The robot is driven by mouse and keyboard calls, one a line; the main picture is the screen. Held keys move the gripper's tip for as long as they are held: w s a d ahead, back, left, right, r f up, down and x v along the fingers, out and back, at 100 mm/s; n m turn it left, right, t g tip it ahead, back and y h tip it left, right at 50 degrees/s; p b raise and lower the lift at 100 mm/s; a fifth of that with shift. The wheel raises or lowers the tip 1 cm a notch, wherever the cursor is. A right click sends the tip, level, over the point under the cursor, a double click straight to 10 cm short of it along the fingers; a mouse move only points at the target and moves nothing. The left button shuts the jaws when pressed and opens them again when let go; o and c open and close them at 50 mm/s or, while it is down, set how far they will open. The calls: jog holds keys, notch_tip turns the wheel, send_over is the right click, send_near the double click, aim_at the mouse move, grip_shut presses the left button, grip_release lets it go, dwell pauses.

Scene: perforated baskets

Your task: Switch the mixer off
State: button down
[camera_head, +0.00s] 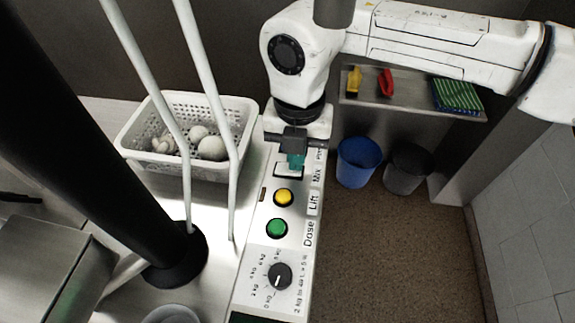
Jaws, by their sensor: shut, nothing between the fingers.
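A white control panel (303,250) runs down the middle of the view, with the printed words Mix, Lift and Dose along its right side. Beside the word Mix is a light rocker-like switch (284,171), partly covered by my gripper. My gripper (296,162) points down over this switch, with its teal fingers closed together and empty. I cannot tell whether the fingertips touch the switch, nor which way it is set. Below it are a yellow button (283,197) by Lift, a green button (277,228) by Dose, and a black dial (280,275).
A white perforated basket (245,105) with several pale balls stands left of the panel. A blue bin (358,163) and a dark bin (408,168) stand on the floor at right, under a metal shelf (415,108).

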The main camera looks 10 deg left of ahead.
jog(key=shift+f, duration=0.35)
jog(key=shift+r, duration=0.1)
jog(key=shift+r+p, duration=1.6)
jog(key=shift+r, duration=1.85)
